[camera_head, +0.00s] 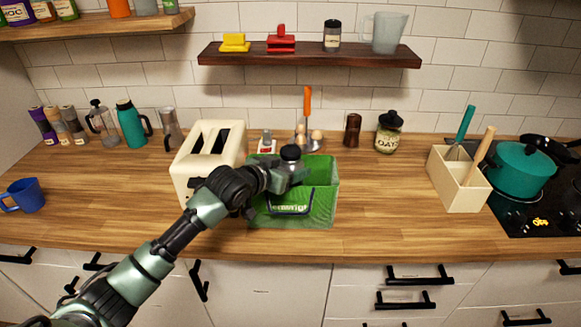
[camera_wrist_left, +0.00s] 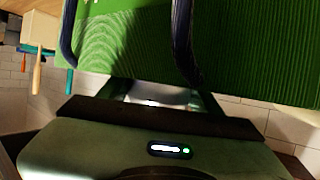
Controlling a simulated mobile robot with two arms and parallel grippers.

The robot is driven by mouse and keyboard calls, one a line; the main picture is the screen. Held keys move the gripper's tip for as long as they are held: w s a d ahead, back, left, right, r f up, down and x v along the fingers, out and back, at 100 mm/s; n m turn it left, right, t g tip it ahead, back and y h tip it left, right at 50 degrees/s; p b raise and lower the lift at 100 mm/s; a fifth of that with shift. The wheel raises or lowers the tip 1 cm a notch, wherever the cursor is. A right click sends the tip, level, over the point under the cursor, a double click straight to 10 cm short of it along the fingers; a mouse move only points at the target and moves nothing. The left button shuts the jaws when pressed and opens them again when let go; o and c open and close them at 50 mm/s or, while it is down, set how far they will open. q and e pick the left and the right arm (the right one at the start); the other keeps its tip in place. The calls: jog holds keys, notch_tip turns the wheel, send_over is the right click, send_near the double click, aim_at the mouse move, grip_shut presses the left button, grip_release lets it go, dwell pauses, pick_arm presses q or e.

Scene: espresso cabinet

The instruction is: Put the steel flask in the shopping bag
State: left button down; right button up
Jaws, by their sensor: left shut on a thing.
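The steel flask (camera_head: 294,168) with its black lid is at the green shopping bag (camera_head: 322,196), over or within its opening. My left gripper (camera_head: 283,178) is shut on the flask, reaching in from the left above the bag's left side. The flask's lower part is hidden by the gripper and the bag. In the left wrist view, a shiny strip of the flask (camera_wrist_left: 160,94) shows between the fingers, and the bag's green wall (camera_wrist_left: 130,40) with dark handles fills the top. My right gripper is not in view.
A cream toaster (camera_head: 190,165) stands close to the bag's left. A utensil box (camera_head: 460,190) and a teal pot (camera_head: 522,170) on the hob are at the right. Jars and tools line the back wall. The counter between bag and utensil box is clear.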

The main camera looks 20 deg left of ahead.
pick_arm(q)
jog(key=shift+f, duration=0.3)
jog(key=c, duration=0.6)
grip_release()
jog(key=b+v, duration=0.2)
jog(key=v, duration=1)
jog(key=shift+s, duration=0.1)
